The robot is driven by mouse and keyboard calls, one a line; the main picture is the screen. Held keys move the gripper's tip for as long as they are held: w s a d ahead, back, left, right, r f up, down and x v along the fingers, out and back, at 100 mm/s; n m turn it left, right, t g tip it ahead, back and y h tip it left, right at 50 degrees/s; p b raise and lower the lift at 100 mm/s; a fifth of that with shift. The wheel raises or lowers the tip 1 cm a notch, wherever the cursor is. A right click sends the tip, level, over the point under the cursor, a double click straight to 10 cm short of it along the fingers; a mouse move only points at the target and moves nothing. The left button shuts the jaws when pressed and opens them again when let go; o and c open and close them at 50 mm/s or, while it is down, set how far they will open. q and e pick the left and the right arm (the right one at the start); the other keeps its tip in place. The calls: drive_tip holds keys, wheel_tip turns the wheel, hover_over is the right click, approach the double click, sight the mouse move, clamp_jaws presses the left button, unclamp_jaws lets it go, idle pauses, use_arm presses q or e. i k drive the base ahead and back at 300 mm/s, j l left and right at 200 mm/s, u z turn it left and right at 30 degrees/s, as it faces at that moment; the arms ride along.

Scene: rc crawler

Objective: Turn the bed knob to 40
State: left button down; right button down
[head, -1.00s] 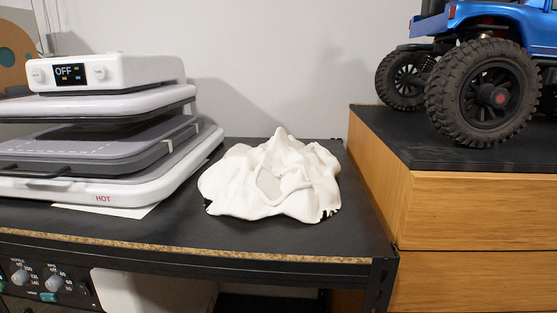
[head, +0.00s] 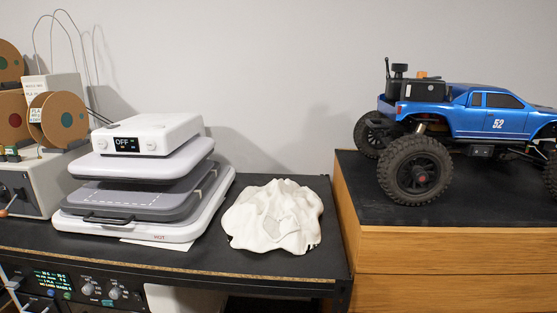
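Below the black shelf at the lower left, a dark control panel (head: 62,284) shows a small lit screen (head: 52,281) and two grey round knobs. The left knob (head: 88,290) and the right knob (head: 114,293) stand side by side with small white markings around them. The markings are too small to read now, so I cannot tell their settings or which is the bed knob. The panel's lower part is cut by the picture's bottom edge. Neither of my grippers is in view.
The black shelf (head: 200,270) juts over the panel. On it stand a white heat press (head: 160,135) reading OFF, a crumpled white cloth (head: 272,215), and spools (head: 65,118) with a grey box (head: 35,185). A blue crawler (head: 480,115) sits on a wooden cabinet (head: 440,245).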

sight(116, 294)
drive_tip(key=u, duration=1.3)
